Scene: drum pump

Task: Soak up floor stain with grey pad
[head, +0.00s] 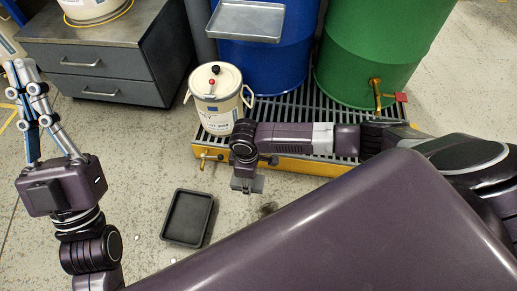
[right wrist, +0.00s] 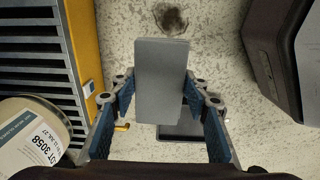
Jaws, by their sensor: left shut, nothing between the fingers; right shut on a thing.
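My right gripper (right wrist: 159,88) is shut on the grey pad (right wrist: 160,65), a flat rectangular block held between its blue-lined fingers. In the head view the pad (head: 247,184) hangs below my right wrist, above the floor in front of the pallet. The dark floor stain (right wrist: 171,18) lies just beyond the pad's far end in the right wrist view, and the pad looks clear of the floor. In the head view the stain (head: 268,209) is partly hidden by my body. My left gripper (head: 24,68) is shut and empty at the far left, away from the pad and stain.
A black tray (head: 187,217) lies on the floor left of the stain. A yellow-edged grated pallet (head: 300,165) carries a cream canister (head: 217,95), a blue drum (head: 265,65) and a green drum (head: 375,50). A brass tap (head: 208,158) juts from its front. A grey drawer cabinet (head: 95,62) stands at upper left.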

